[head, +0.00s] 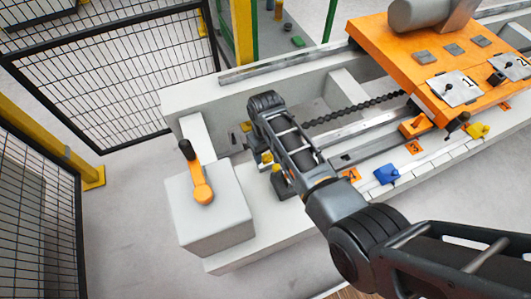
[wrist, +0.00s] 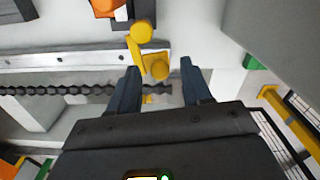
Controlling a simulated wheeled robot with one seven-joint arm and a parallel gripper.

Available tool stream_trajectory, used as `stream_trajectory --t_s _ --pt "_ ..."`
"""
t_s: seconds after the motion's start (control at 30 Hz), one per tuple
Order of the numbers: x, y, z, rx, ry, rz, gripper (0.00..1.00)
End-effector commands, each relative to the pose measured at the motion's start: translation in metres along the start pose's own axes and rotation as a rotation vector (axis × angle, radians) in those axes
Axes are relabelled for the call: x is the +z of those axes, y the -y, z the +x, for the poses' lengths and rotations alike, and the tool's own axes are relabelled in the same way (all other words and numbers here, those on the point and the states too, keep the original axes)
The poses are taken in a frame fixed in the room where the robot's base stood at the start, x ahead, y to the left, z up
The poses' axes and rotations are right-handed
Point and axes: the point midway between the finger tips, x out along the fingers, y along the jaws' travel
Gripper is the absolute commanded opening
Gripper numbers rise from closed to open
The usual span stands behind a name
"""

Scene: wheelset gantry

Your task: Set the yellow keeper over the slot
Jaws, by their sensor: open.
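In the wrist view my gripper (wrist: 159,73) is open, its two dark fingers apart. A yellow piece with rounded ends (wrist: 141,32) lies ahead of and partly between the fingertips; I cannot tell whether it touches them or whether it is the keeper. In the head view small yellow parts (head: 266,157) show beside my arm's far end, and my fingers are hidden or unclear there. Another yellow block (head: 478,131) sits at the right on the bed's front edge. I cannot make out the slot for certain.
An orange carriage (head: 375,32) stands on the pale bed at right. A dark chain (head: 355,108) runs along the bed. A blue block (head: 387,174) and an orange block (head: 413,126) sit near the front. A grey pedestal with an orange lever (head: 202,192) stands at left, before mesh fencing (head: 115,75).

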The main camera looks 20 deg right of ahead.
Motion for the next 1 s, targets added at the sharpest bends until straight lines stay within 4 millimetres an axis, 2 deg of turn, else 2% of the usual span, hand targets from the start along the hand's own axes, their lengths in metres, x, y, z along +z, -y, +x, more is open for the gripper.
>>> stream_trajectory --t_s 0.33,0.83,1.0 --pt "0.0002 -0.0002 0.0057 0.0 0.0 0.0 0.49" --pt "0.0004 -0.0002 0.0056 0.001 0.0 0.0 0.02" --pt "0.0005 -0.0003 0.0056 0.001 0.0 0.001 0.0"
